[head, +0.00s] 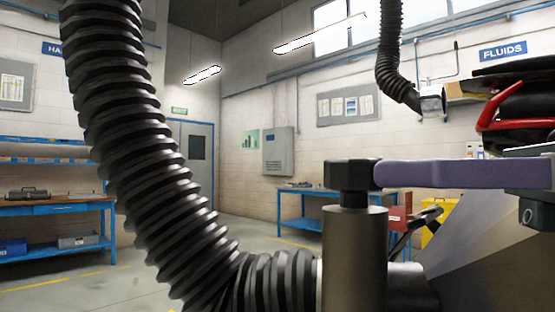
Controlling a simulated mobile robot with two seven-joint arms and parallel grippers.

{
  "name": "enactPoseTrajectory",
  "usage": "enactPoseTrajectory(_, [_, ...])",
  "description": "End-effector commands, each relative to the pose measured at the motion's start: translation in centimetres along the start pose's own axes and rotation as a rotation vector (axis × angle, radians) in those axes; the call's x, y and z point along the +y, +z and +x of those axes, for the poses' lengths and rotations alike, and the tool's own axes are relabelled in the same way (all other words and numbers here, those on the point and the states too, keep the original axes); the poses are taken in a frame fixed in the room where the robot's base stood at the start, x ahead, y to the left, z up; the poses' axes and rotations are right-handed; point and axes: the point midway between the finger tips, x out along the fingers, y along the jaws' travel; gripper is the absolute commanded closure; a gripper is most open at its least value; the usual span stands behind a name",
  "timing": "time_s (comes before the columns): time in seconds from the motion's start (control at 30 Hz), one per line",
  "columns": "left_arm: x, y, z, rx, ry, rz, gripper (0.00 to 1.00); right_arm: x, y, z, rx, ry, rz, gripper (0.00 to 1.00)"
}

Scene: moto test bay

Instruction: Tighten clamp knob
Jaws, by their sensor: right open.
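The clamp knob (350,176) is dark and lobed. It sits on a short stem above a thick grey upright cylinder (355,255) near the centre. My right gripper (386,174) comes in from the right at knob height, with a long purple finger reaching the knob's right side. It is open. The other finger is hidden, and I cannot tell whether the visible one touches the knob. A pale metal pipe (407,278) shows behind the cylinder. My left gripper is out of view.
A thick black corrugated hose (125,120) hangs on the left and bends toward the cylinder. A grey sloping body (490,240) and a red and black part (512,120) crowd the right. A blue workbench (55,208) stands far left. Open floor lies behind the hose.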

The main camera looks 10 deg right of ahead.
Motion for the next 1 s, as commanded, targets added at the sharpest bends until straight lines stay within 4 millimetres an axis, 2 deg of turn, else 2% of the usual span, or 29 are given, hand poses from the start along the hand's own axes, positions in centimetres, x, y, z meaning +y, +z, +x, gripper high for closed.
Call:
enactPoseTrajectory(0.03, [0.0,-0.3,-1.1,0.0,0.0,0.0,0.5,0.0,0.8,0.8,-0.007,0.003,0.0,0.06])
enactPoseTrajectory(0.2, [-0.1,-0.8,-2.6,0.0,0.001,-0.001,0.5,0.0,0.7,3.6,-0.005,0.003,0.0,0.06])
enactPoseTrajectory(0.5, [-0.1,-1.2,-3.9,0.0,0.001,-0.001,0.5,0.0,0.2,7.2,-0.002,0.0,0.002,0.06])
enactPoseTrajectory(0.87, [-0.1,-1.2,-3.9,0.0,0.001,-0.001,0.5,0.0,0.0,7.7,0.0,0.0,0.002,0.06])
enactPoseTrajectory(1.0, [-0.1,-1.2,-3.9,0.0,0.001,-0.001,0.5,0.0,0.0,7.6,0.0,0.0,0.002,0.22])
